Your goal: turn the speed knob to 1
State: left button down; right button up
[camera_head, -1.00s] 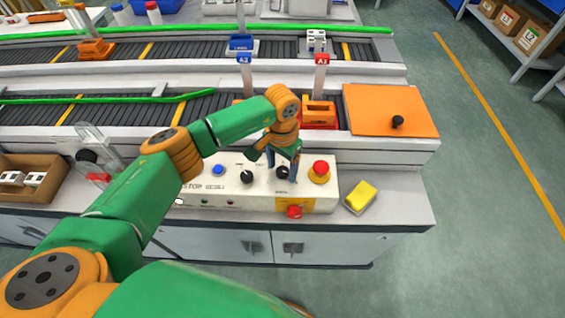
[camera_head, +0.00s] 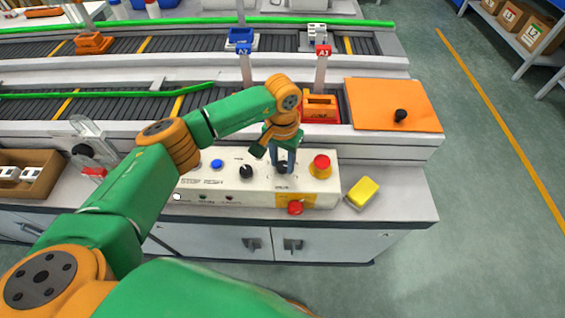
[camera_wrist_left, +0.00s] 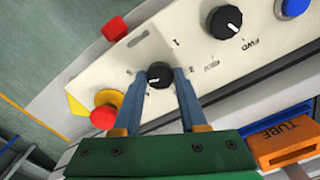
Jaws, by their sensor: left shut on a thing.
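The speed knob (camera_wrist_left: 159,74) is a small black round knob on the white control panel (camera_wrist_left: 85,75). In the wrist view it sits between the two blue-grey fingertips of my left gripper (camera_wrist_left: 161,80), which is shut on it. A short pale mark shows on its lower left, and the small panel marks around it are too blurred to read surely. In the head view my left gripper (camera_head: 283,166) reaches down over the panel's right part and largely hides the knob. My right gripper is not in view.
A larger black knob (camera_wrist_left: 226,22) marked FWD and a blue button (camera_head: 217,165) lie along the panel. A red mushroom button (camera_head: 321,162) on a yellow base stands close right of my gripper. An orange TUBE bin (camera_head: 320,107) is behind; a yellow sponge (camera_head: 363,190) lies right.

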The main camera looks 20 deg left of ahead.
pick_arm(q)
jog(key=n+b, duration=0.2)
jog(key=shift+f+n, duration=0.2)
jog(key=shift+n, duration=0.2)
jog(key=n+b, duration=0.1)
jog(key=n, duration=0.1)
jog(key=shift+n+b, duration=0.4)
jog(key=n+b, duration=0.2)
jog(key=n, duration=0.3)
jog(key=shift+r, duration=0.1)
jog(key=n+b, duration=0.2)
jog(key=n, duration=0.4)
jog(key=shift+n, duration=0.3)
jog(key=n, duration=0.3)
jog(key=shift+w+r+n+b, duration=0.1)
jog(key=shift+n+b, duration=0.2)
jog(key=shift+b, duration=0.1)
jog(key=n, duration=0.3)
jog(key=shift+n+b, duration=0.3)
jog(key=shift+n, duration=0.1)
jog(key=n, duration=0.5)
jog(key=shift+b, duration=0.3)
jog(key=n, duration=0.5)
jog(key=shift+n+b, duration=0.3)
jog(key=shift+n, duration=0.1)
jog(key=n, duration=0.5)
jog(key=shift+b, duration=0.35)
jog(key=n, duration=0.5)
jog(key=shift+n+b, duration=0.3)
jog(key=shift+n, duration=0.2)
